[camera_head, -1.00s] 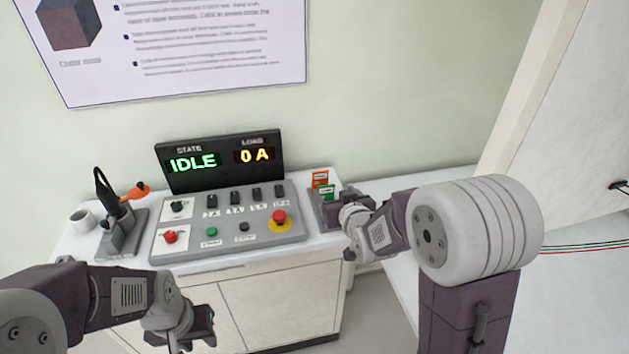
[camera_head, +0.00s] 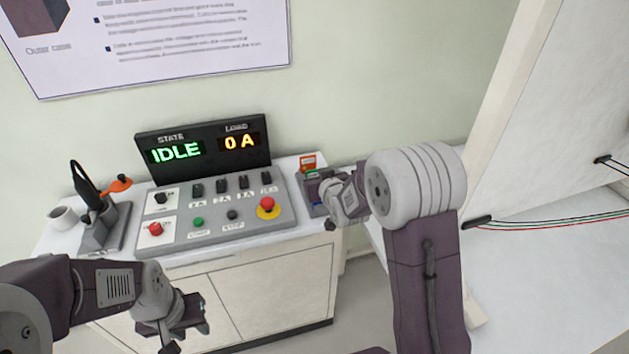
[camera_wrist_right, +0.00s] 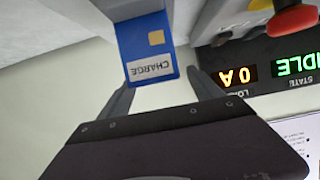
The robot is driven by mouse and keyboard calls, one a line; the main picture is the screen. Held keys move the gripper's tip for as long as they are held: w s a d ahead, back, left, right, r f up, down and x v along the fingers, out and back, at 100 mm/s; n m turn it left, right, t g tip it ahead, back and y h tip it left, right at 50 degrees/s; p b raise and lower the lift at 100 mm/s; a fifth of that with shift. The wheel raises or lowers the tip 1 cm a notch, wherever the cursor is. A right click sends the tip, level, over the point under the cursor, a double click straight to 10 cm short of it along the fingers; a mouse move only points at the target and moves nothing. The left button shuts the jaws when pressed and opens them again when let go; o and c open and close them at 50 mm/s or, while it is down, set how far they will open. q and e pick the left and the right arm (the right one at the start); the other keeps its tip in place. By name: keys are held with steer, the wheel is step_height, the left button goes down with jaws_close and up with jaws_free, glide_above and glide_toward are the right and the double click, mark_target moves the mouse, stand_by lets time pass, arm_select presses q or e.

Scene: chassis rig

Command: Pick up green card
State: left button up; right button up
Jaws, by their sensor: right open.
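An orange card (camera_head: 307,161) stands upright in the grey holder (camera_head: 315,180) at the right end of the worktop. My right gripper (camera_head: 328,207) is at this holder. In the right wrist view, its open fingers (camera_wrist_right: 162,88) are on either side of the lower end of a blue card (camera_wrist_right: 148,45) marked CHARGE. I cannot tell whether they touch it. My left gripper (camera_head: 188,330) hangs in front of the cabinet, away from the cards.
The control panel (camera_head: 215,212) with buttons and a red knob (camera_head: 267,204) lies left of the holder. The display (camera_head: 203,150) behind it reads IDLE and 0 A.

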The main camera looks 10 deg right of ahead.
mark_target(315, 172)
steer(key=x, duration=0.3)
steer(key=shift+w+d+f, duration=0.1)
steer(key=shift+w, duration=0.15)
steer(key=shift+s, duration=0.15)
steer(key=c, duration=1.4)
step_height(315, 172, up, 10)
steer(key=shift+r+p, duration=0.1)
steer(key=shift+p, duration=0.6)
